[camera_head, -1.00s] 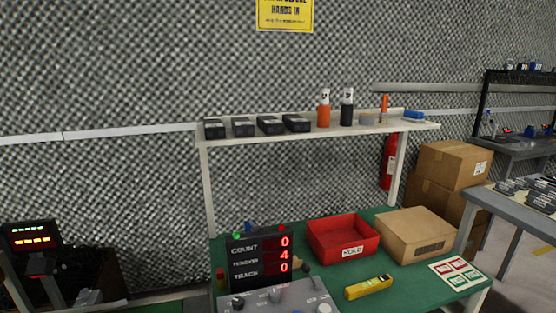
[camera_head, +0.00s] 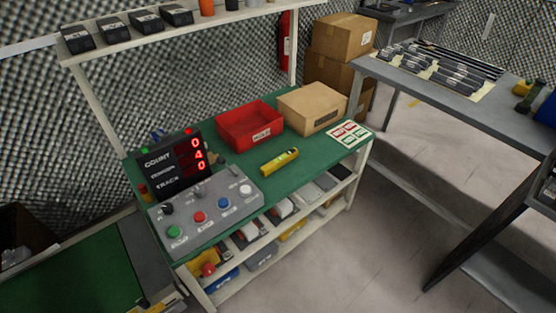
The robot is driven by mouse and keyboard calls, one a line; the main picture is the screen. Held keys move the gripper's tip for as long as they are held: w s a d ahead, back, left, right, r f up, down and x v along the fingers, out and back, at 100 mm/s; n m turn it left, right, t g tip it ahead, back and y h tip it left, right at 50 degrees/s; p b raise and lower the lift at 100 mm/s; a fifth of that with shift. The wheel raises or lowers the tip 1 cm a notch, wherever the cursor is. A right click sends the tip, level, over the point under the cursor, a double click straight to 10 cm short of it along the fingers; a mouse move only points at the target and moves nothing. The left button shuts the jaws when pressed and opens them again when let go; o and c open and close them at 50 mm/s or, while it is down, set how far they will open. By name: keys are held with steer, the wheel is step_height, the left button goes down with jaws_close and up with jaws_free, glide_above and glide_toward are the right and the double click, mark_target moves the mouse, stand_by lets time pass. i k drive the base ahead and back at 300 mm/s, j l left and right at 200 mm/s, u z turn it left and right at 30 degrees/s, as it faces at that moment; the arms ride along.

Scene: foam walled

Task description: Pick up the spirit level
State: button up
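The spirit level (camera_head: 280,161) is a short yellow bar with a dark spot near one end. It lies flat on the green top of the workbench (camera_head: 232,173), close to the front edge. It is in front of the red bin (camera_head: 249,126) and the cardboard box (camera_head: 312,107). Nothing covers it. My gripper is not in view.
A grey button box (camera_head: 206,207) and a counter display (camera_head: 175,162) stand left of the level. A sign sheet (camera_head: 349,133) lies at the bench's right end. Shelves below hold several items. A grey table (camera_head: 450,85) stands right. The floor (camera_head: 330,255) in front is clear.

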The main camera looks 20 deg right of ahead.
mark_target(273, 165)
steer(key=i+l+u, duration=0.5)
steer(key=i, duration=0.25)
steer(key=i+l+u, duration=0.5)
steer(key=i+l, duration=0.15)
steer(key=i, duration=0.05)
